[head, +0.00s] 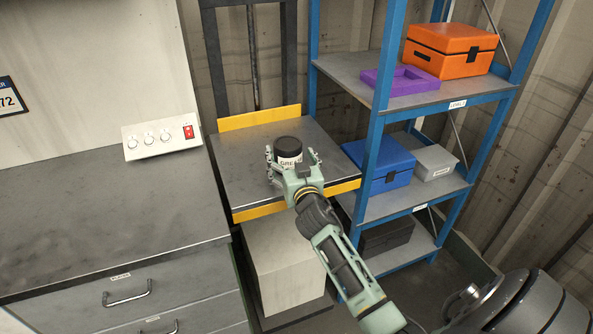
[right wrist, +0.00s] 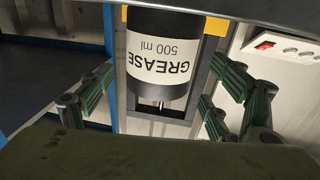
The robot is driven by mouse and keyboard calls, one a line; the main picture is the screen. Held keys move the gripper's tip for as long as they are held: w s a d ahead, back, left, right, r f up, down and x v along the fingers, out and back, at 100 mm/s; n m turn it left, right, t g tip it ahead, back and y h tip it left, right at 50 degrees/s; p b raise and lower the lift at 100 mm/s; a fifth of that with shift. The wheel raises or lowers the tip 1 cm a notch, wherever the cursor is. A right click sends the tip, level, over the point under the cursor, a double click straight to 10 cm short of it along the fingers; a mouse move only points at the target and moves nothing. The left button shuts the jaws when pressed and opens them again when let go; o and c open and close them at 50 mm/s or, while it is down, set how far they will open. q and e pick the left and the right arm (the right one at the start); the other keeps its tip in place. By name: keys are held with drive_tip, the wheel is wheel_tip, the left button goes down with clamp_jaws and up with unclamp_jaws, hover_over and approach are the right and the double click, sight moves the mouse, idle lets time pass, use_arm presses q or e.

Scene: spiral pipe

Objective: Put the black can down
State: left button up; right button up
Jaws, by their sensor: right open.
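The black can (head: 288,151) has a white label and stands upright on the grey metal platform (head: 235,160) with yellow edges. In the right wrist view the can (right wrist: 163,55) appears upside down, its label reading "GREASE 500 ml". My right gripper (head: 293,160) is open around the can, one finger on each side. In the right wrist view a gap shows between the can and each finger of this gripper (right wrist: 158,90). The lower part of the can is partly hidden by the gripper in the head view. My left gripper is not in view.
A blue shelf rack on the right holds an orange case (head: 449,50), a purple tray (head: 399,80), a blue box (head: 378,160) and a grey box (head: 434,163). A grey workbench (head: 100,215) with a switch panel (head: 161,138) stands at left. The platform around the can is clear.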

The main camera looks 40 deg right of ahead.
drive_tip(key=v, duration=0.8)
drive_tip(key=shift+a+f, duration=0.1)
drive_tip(key=shift+a, duration=0.05)
drive_tip(key=s+a+f+n+g+y, duration=0.25)
drive_tip(key=a+f, duration=0.45)
drive_tip(key=f, duration=0.4)
drive_tip(key=s+a+f+n+g+y, duration=0.15)
drive_tip(key=a+f+y, duration=0.25)
drive_tip(key=a+f, duration=0.5)
drive_tip(key=s+f+n+g, duration=0.1)
drive_tip(key=s+f+g, duration=0.1)
drive_tip(key=s+f, duration=0.45)
drive_tip(key=s+f+g, duration=0.1)
drive_tip(key=s+f, duration=0.2)
drive_tip(key=f, duration=0.6)
drive_tip(key=s+f+n+g, duration=0.1)
drive_tip(key=s+f+g, duration=0.1)
drive_tip(key=s+f, duration=0.45)
drive_tip(key=s+f+g, duration=0.2)
drive_tip(key=s+f, duration=0.4)
drive_tip(key=s, duration=0.4)
drive_tip(key=s+f+g, duration=0.2)
drive_tip(key=s+f, duration=0.4)
drive_tip(key=s, duration=0.4)
drive_tip(key=s+d+f+g, duration=0.1)
drive_tip(key=s+f+g, duration=0.1)
drive_tip(key=s+f, duration=0.4)
drive_tip(key=s, duration=0.4)
drive_tip(key=shift+n+g, duration=0.3)
drive_tip(key=shift+g, duration=0.1)
